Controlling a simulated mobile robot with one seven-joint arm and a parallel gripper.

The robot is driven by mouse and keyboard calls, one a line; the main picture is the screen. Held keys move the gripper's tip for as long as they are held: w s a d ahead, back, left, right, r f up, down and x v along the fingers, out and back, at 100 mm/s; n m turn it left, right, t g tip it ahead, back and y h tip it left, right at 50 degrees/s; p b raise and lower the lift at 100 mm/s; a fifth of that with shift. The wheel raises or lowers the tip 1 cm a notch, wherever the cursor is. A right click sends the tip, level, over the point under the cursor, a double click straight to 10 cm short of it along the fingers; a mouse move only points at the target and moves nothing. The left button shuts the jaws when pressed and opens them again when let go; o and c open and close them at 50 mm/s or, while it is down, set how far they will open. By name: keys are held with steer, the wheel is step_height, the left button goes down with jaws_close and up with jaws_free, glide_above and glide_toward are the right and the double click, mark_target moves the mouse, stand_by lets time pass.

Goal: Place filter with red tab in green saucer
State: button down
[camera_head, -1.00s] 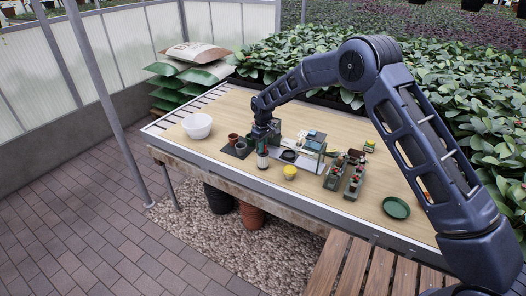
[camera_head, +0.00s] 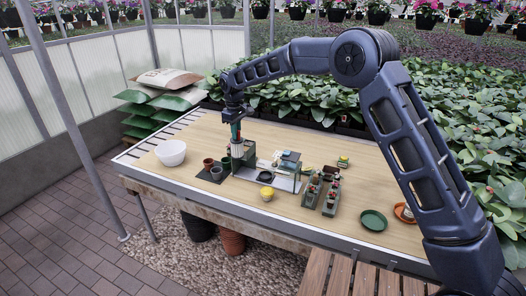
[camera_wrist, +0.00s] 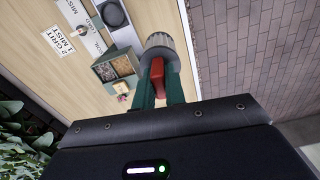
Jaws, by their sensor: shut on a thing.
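My gripper (camera_head: 236,128) is shut on the filter with the red tab and holds it up over the back left part of the table. The filter (camera_head: 237,150) is a pale ribbed cylinder hanging below the fingers. In the wrist view the filter (camera_wrist: 160,42) is beyond the fingertips, and its red tab (camera_wrist: 158,76) sits between the two green fingers (camera_wrist: 160,90). The green saucer (camera_head: 373,220) lies flat at the front right of the table, well to the right of my gripper, and looks empty.
A terracotta saucer (camera_head: 404,213) lies right of the green one. Grey-green racks with small red items (camera_head: 320,190), a yellow object (camera_head: 267,194), a black ring-shaped dish (camera_head: 265,177), small pots (camera_head: 209,164) and a white bowl (camera_head: 171,153) occupy the table.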

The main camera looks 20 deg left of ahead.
steer(key=shift+r, duration=0.25)
steer(key=shift+w+d, duration=0.2)
steer(key=w+d+r+m, duration=0.1)
steer(key=w+d, duration=0.3)
steer(key=d, duration=0.6)
steer(key=w+d+r+m, duration=0.1)
steer(key=w+d, duration=0.2)
steer(key=d, duration=0.7)
steer(key=w+d+r+m, duration=0.15)
steer(key=w+d, duration=0.25)
steer(key=d, duration=0.6)
steer(key=s+d+f+m, duration=0.2)
steer(key=s+d, duration=0.2)
steer(key=d, duration=1.1)
steer(key=s+d+f+m, duration=0.1)
steer(key=s+d+m, duration=0.15)
steer(key=d, duration=1.25)
step_height(320, 180, down, 20)
steer(key=shift+s+a, duration=0.2)
steer(key=shift+s, duration=0.25)
steer(key=shift+f, duration=0.15)
